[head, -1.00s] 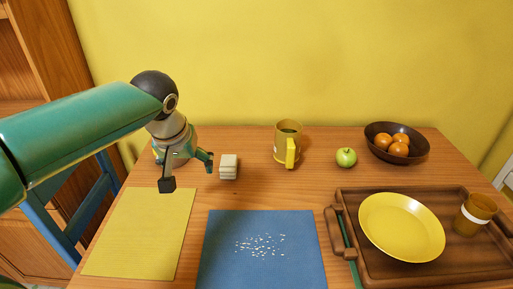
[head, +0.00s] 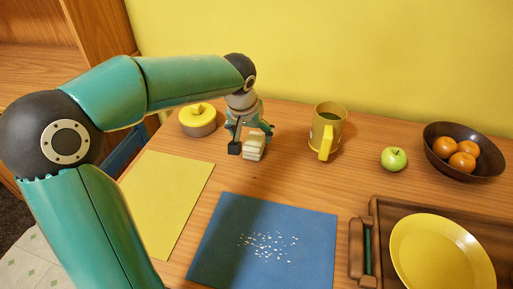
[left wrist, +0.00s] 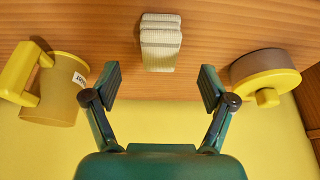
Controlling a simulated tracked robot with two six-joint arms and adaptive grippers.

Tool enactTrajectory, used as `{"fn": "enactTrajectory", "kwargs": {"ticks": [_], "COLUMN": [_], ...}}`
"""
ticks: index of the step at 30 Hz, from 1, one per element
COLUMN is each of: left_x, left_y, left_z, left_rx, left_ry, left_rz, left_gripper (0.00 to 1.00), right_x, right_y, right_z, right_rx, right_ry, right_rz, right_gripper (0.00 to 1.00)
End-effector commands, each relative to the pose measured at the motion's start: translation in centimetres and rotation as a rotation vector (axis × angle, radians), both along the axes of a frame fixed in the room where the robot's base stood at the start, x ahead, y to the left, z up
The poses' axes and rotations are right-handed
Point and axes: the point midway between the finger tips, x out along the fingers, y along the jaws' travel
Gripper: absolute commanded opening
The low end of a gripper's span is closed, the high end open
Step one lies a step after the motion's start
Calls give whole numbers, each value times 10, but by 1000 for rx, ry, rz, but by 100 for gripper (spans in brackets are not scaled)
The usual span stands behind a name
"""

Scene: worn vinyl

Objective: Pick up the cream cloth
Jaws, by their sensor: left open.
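The cream cloth (head: 253,147) is a small folded stack lying on the wooden table near its back edge. In the left wrist view the cloth (left wrist: 160,42) lies beyond the fingertips, roughly centred between them. My left gripper (head: 251,143) is at the cloth in the head view, with a finger showing on its left. In the left wrist view my left gripper (left wrist: 160,85) has its fingers spread wide with nothing between them. My right gripper does not show.
A yellow mug (head: 326,132) stands right of the cloth, and a yellow-lidded pot (head: 198,120) stands left of it. A blue mat (head: 215,262) with white bits and a yellow mat (head: 165,195) lie in front. A green apple (head: 394,158), bowl (head: 466,174) and tray (head: 378,225) are further right.

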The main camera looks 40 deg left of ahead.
Motion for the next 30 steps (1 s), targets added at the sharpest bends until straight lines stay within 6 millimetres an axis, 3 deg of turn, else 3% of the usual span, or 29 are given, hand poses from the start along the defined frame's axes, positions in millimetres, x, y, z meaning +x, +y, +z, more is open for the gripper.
{"fn": "enactTrajectory", "kwargs": {"ticks": [3, 11, 19, 28, 30], "left_x": [6, 12, 25, 28, 28], "left_y": [2, 5, 12, 13, 13], "left_z": [-16, -31, -64, -68, -68], "left_rx": [0, -1, 0, 1, 1], "left_ry": [1, 2, 2, -1, -1], "left_rz": [-1, -1, -3, -3, -3], "left_gripper": [83, 83, 83, 83, 75], "right_x": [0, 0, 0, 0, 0], "right_y": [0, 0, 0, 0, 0], "right_z": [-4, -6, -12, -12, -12], "right_rx": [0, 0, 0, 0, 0], "right_ry": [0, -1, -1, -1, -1], "right_rz": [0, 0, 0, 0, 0], "right_gripper": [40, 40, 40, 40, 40]}}
